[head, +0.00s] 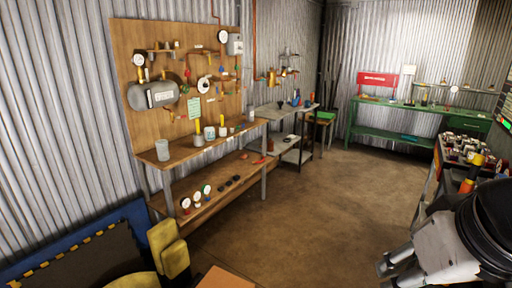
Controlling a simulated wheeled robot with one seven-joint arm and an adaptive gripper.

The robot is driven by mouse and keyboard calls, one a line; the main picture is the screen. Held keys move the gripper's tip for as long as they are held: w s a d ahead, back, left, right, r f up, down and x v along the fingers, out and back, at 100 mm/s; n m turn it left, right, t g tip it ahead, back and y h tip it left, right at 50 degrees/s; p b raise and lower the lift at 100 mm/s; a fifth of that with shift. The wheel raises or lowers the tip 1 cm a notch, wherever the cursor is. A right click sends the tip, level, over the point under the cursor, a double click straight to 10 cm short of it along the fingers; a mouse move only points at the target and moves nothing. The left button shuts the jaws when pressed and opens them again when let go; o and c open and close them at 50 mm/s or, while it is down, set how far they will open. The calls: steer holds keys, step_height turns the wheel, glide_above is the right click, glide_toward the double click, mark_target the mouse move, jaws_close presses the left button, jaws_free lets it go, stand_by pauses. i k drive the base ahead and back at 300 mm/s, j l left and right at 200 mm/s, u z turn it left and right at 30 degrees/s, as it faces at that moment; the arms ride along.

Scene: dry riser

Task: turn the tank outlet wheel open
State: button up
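A grey cylindrical tank (152,95) is mounted on the upright wooden board (130,55) at the left in the head view. Pipes, gauges and small valves are fixed around it. My gripper (386,273) is at the bottom right, far from the board and tank. Its tips show partly, and I cannot tell whether they are apart. I see nothing held in it.
A wooden bench (210,143) with cans and a lower shelf with gauges stands below the board. A yellow chair (168,248) and a dark panel (85,262) are at the front left. A loaded table (428,188) is at the right. The brown floor (310,205) between is clear.

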mark_target(185, 89)
steer(key=i+z, duration=0.35)
steer(key=i, duration=5.05)
steer(key=i+u, duration=0.2)
steer(key=u, duration=0.15)
steer(key=i+u, duration=0.2)
steer(key=u, duration=0.65)
steer(key=i+l+u, duration=0.1)
steer(key=u, duration=0.3)
steer(key=l+u, duration=0.2)
steer(key=u, duration=0.25)
steer(key=i+l+u, duration=0.1)
steer(key=u, duration=0.3)
steer(key=l+u, duration=0.15)
steer(key=u, duration=0.3)
